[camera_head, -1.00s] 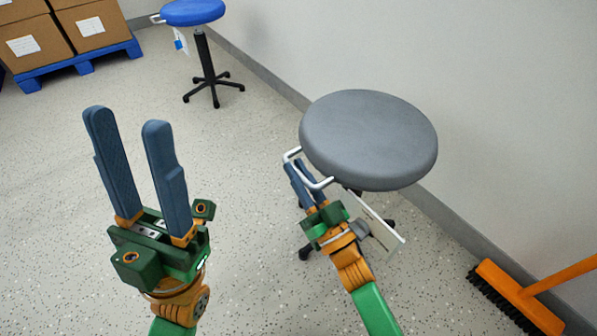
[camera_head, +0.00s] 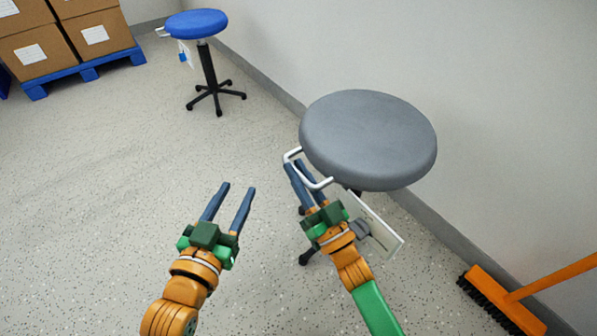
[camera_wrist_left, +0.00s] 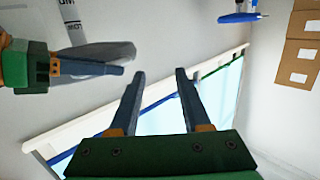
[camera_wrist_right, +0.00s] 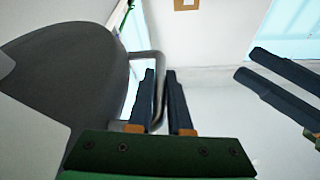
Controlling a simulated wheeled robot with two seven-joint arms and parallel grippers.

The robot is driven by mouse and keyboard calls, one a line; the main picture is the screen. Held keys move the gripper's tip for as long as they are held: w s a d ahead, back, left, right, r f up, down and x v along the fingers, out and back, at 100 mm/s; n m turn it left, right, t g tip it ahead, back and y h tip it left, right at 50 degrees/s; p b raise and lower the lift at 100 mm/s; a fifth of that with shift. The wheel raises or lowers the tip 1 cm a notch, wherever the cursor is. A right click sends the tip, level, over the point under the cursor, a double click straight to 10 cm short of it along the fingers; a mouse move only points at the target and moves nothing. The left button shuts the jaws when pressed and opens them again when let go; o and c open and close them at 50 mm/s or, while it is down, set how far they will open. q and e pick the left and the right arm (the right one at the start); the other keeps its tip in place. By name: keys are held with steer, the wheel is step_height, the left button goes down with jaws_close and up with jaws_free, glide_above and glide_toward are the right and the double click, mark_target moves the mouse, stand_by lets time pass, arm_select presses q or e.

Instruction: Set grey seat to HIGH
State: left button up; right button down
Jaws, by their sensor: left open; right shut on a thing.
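The grey seat (camera_head: 368,138) is a round stool top at the right of the head view. A white bent handle (camera_head: 318,184) sticks out from its left side. My right gripper (camera_head: 293,166) is shut on this handle; the right wrist view shows the grey handle bar (camera_wrist_right: 159,85) between its fingers. A white card (camera_head: 372,222) hangs below the seat, its text too small to read in the head view. My left gripper (camera_head: 238,190) is open and empty, left of the right gripper and apart from the stool. The stool's post and base are mostly hidden.
A blue stool (camera_head: 196,24) with a tag stands at the back. Boxes (camera_head: 95,35) sit on a blue pallet (camera_head: 85,68) at the far left. An orange broom (camera_head: 505,298) lies at the lower right by the wall. The floor at the left is clear.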

step_height(320, 180, up, 2)
steer(key=shift+r+p, duration=0.1)
steer(key=shift+p, duration=0.7)
step_height(320, 180, up, 4)
steer(key=p, duration=0.4)
steer(key=shift+r+p, duration=0.15)
steer(key=shift+p, duration=0.15)
arm_select(q)
steer(key=s+a+f+g+y, duration=0.1)
steer(key=s+a+f+g, duration=0.1)
steer(key=s+f+g, duration=0.4)
steer(key=s+a+f+g+y, duration=0.2)
steer(key=s+f+g, duration=0.5)
steer(key=f, duration=1)
steer(key=shift+s+a+n+g+y, duration=0.35)
steer(key=shift+s+a, duration=0.25)
steer(key=shift+s, duration=0.4)
arm_select(e)
steer(key=c, duration=0.8)
jaws_free()
steer(key=shift+c, duration=0.2)
arm_select(q)
steer(key=shift+r, duration=0.1)
